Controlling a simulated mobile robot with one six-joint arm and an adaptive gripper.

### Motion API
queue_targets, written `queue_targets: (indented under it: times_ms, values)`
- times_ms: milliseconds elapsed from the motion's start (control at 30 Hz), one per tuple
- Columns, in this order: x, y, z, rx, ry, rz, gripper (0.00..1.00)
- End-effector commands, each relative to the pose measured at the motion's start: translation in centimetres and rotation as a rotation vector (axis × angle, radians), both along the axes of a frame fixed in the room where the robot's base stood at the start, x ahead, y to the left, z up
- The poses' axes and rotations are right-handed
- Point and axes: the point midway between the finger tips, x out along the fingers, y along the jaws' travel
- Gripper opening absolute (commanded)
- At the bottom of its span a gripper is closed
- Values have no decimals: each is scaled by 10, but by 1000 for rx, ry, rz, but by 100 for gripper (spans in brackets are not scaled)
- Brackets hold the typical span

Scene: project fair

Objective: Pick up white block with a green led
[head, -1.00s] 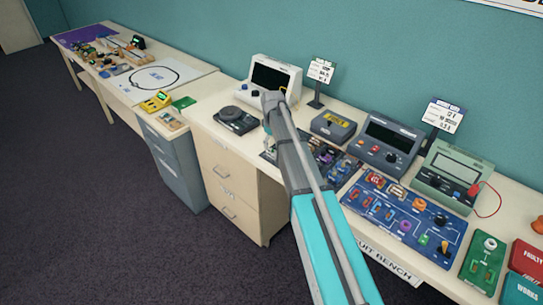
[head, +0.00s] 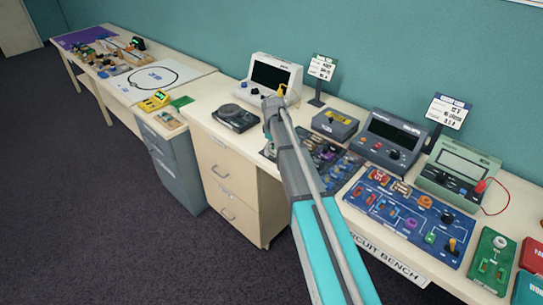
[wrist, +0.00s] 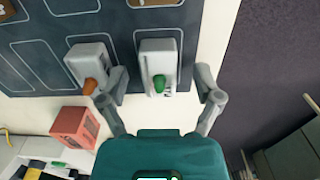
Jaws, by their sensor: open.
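In the wrist view, a white block with a green LED (wrist: 158,62) sits on a dark outlined board (wrist: 115,65). My gripper (wrist: 161,75) is open, with one finger to each side of this block and a visible gap on both sides. A similar white block with an orange LED (wrist: 88,62) lies just left of the left finger. In the head view my arm covers the gripper, and I cannot make out the white block there.
A red block (wrist: 77,130) lies below the board's edge in the wrist view. In the head view, a dark turntable-like device (head: 236,117), a monitor (head: 275,77), meters (head: 387,140) and a blue circuit board (head: 405,213) crowd the bench. Dark floor lies in front.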

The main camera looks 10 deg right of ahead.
Motion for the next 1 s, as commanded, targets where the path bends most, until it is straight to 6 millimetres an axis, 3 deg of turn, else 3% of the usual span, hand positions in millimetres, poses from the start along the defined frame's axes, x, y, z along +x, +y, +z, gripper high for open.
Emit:
queue_targets:
  times_ms: [733,1000]
  values:
    - [0,0,-6,0,0,0,83]
    - [0,0,-6,0,0,0,35]
